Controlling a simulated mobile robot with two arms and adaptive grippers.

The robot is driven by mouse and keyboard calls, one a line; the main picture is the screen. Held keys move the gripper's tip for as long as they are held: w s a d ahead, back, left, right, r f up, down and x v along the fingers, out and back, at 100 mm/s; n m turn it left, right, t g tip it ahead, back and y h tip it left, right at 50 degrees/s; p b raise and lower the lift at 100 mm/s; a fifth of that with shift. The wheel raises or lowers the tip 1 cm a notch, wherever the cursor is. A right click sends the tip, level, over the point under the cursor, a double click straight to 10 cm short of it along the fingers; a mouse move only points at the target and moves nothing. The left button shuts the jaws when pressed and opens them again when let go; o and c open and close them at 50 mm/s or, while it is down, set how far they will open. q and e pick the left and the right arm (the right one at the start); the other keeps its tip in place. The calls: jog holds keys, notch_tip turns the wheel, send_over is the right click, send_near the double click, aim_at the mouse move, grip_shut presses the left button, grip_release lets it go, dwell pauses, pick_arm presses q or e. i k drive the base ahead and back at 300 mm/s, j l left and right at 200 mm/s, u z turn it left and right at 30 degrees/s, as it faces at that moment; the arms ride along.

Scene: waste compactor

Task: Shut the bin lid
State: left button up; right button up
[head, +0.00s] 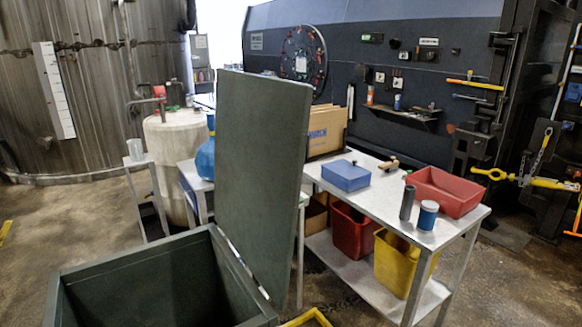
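A dark green bin (222,262) stands in the lower left of the head view, cut off by the bottom edge. Its open top shows a dark interior, and I cannot see anything inside. The bin lid (260,170) is a flat, dark green panel. It stands nearly upright along the bin's right side, wide open. Neither of my grippers is in the head view.
A metal table (386,212) right of the lid bears a blue box (346,176), a red tray (441,192) and a blue can (428,215). Red and yellow bins (402,264) sit on its lower shelf. A blue jug (205,160) stands behind the lid. Open floor lies left.

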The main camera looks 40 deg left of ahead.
aim_at(262, 122)
jog(key=i+u, duration=0.25)
jog(key=u, duration=0.15)
jog(key=i+l+u, duration=0.2)
jog(key=u, duration=0.25)
jog(key=i+l+u, duration=0.2)
jog(key=u, duration=0.2)
jog(key=i+l+u, duration=0.15)
jog(key=u, duration=0.3)
jog(key=i+l+u, duration=0.1)
jog(key=l+u, duration=0.7)
jog(key=i+j, duration=0.05)
jog(key=j, duration=0.05)
